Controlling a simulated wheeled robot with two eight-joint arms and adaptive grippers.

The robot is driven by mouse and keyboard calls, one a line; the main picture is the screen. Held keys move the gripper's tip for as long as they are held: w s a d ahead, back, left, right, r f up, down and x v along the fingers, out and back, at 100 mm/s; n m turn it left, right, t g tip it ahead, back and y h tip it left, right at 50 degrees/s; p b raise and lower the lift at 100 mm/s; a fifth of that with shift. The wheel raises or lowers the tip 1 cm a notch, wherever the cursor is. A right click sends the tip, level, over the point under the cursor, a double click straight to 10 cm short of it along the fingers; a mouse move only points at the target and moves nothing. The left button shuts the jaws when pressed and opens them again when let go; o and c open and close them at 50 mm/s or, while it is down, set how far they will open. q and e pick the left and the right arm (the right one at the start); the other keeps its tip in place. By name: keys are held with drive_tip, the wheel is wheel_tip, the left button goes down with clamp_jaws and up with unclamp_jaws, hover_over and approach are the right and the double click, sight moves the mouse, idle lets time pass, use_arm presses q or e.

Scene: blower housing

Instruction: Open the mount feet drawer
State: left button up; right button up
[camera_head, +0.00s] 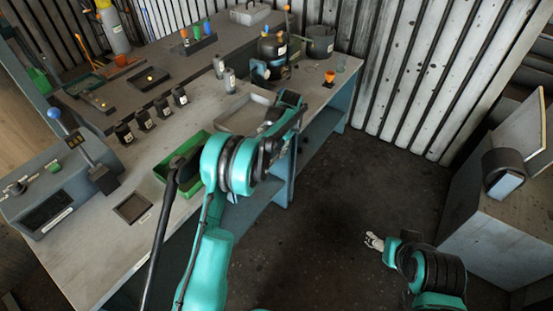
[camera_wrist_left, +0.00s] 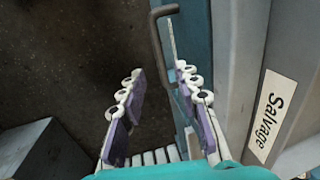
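In the left wrist view, a dark bent handle (camera_wrist_left: 158,48) stands out from a teal bench front (camera_wrist_left: 196,35). My left gripper (camera_wrist_left: 160,72) is open, with its two pale, purple-padded fingers apart. The handle lies near the fingertips, closer to the right finger; I cannot tell whether they touch. No mount feet label is readable, so I cannot tell which drawer this handle belongs to. In the head view, my left arm hides the gripper and most of the bench front. My right gripper (camera_head: 374,241) hangs above the floor, away from the bench; its opening is too small to judge.
A "Salvage" label (camera_wrist_left: 270,115) is on a grey surface beside the handle. The workbench (camera_head: 95,240) carries a green tray (camera_head: 166,168), a grey tray (camera_head: 232,116), a black machine (camera_head: 271,48) and small black boxes. A grey cabinet (camera_head: 495,235) stands right; the floor between is clear.

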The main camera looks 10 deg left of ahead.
sight(277, 158)
use_arm(q)
drive_tip(key=f, duration=0.2)
drive_tip(key=f+b, duration=0.1)
drive_tip(key=a+f, duration=0.1)
drive_tip(key=f, duration=0.1)
drive_tip(key=shift+w+f+b, duration=0.2)
drive_tip(key=shift+f+b, duration=0.1)
drive_tip(key=shift+b, duration=0.1)
clamp_jaws()
use_arm(e)
wheel_tip(277, 158, down, 2)
drive_tip(key=shift+f, duration=0.1)
use_arm(q)
drive_tip(key=shift+s+d, duration=0.15)
drive_tip(key=shift+d, duration=0.35)
drive_tip(key=s+d, duration=0.4)
drive_tip(key=d, duration=0.9)
drive_tip(key=s+d+p, duration=0.1)
drive_tip(key=s+d, duration=0.4)
drive_tip(key=d, duration=0.7)
drive_tip(key=shift+s+d, duration=0.2)
drive_tip(key=shift+d, duration=0.2)
use_arm(e)
drive_tip(key=shift+s+a+r, duration=0.25)
drive_tip(key=shift+s+r, duration=0.35)
drive_tip(key=shift+s, duration=0.2)
